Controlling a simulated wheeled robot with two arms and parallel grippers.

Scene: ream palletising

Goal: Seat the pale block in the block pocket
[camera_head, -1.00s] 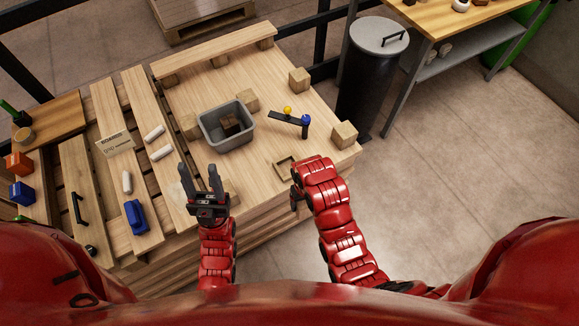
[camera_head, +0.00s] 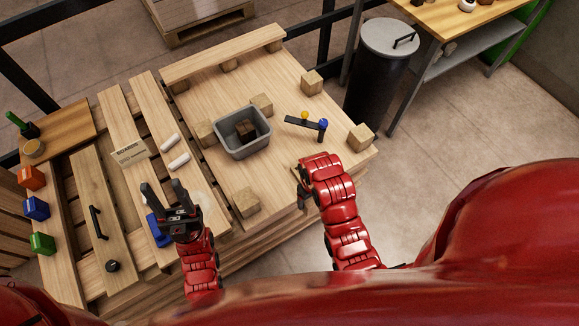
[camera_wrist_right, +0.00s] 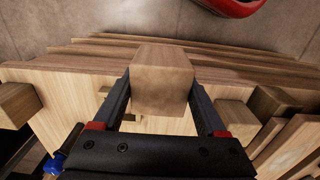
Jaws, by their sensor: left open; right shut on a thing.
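My right gripper (camera_wrist_right: 160,88) is shut on a pale wooden block (camera_wrist_right: 163,62) in the right wrist view, with one finger on each side. In the head view the right gripper (camera_head: 304,198) is mostly behind its own red arm, and the held block cannot be made out. The block pocket, a low wooden frame (camera_head: 296,168), shows only in part beside that arm. My left gripper (camera_head: 163,189) is open and empty above the slatted left side, near a blue object (camera_head: 157,229).
Several other wooden blocks stand on the deck, one near the front (camera_head: 246,202) and one at the right corner (camera_head: 360,137). A grey bin (camera_head: 264,145) holds a dark block (camera_head: 245,128). A dark bar with yellow and blue knobs (camera_head: 303,123) stands behind the pocket.

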